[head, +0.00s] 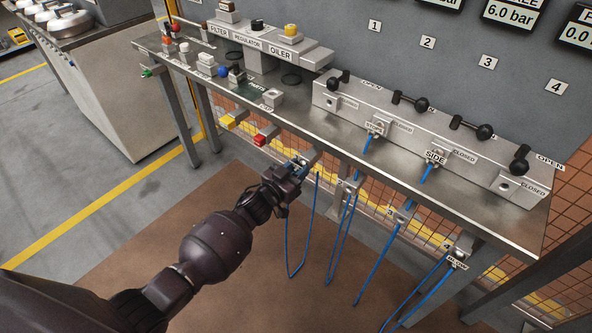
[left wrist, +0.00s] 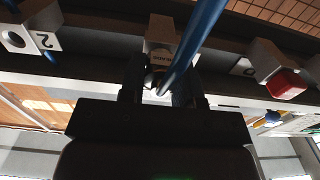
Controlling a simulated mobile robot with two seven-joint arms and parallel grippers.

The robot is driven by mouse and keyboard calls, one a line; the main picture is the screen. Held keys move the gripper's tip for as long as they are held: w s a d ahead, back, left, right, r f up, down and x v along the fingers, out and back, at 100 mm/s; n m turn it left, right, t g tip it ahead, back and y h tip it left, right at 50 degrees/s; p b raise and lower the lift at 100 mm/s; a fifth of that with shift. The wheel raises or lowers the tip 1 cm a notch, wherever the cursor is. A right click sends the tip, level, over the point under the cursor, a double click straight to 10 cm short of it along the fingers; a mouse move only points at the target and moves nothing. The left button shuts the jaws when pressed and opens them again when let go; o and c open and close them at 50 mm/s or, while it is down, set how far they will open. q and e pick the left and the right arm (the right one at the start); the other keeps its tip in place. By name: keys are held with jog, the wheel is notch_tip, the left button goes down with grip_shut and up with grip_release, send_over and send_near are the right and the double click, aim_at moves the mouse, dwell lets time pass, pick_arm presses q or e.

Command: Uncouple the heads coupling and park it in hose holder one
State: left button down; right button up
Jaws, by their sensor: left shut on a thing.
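My left gripper (head: 293,174) is at the front edge of the bench, shut on a coupling with a blue hose. In the left wrist view its two fingers (left wrist: 157,88) close on the coupling (left wrist: 155,78), in front of a grey holder block (left wrist: 160,28). That block is beside the one marked 2 (left wrist: 45,42), so it appears to be hose holder one (head: 308,157). The hose hides part of the contact; I cannot tell whether the coupling is seated. My right gripper is out of view.
The manifold (head: 420,132) carries several black-handled valves. Blue hoses join its second port (head: 377,127) and the SIDE-labelled third port (head: 436,159). Holder 3 (head: 400,213) and holder 4 (head: 458,252) are along the front edge, with hanging hoses. Red (head: 261,140) and yellow (head: 229,122) blocks are left of the gripper.

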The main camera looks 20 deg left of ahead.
pick_arm(q)
jog(key=shift+w, duration=0.1)
jog(key=c, duration=0.7)
grip_release()
jog(key=shift+c, duration=0.2)
jog(key=shift+s+a, duration=0.1)
jog(key=shift+s, duration=0.2)
jog(key=p+v, duration=0.2)
jog(key=v, duration=0.8)
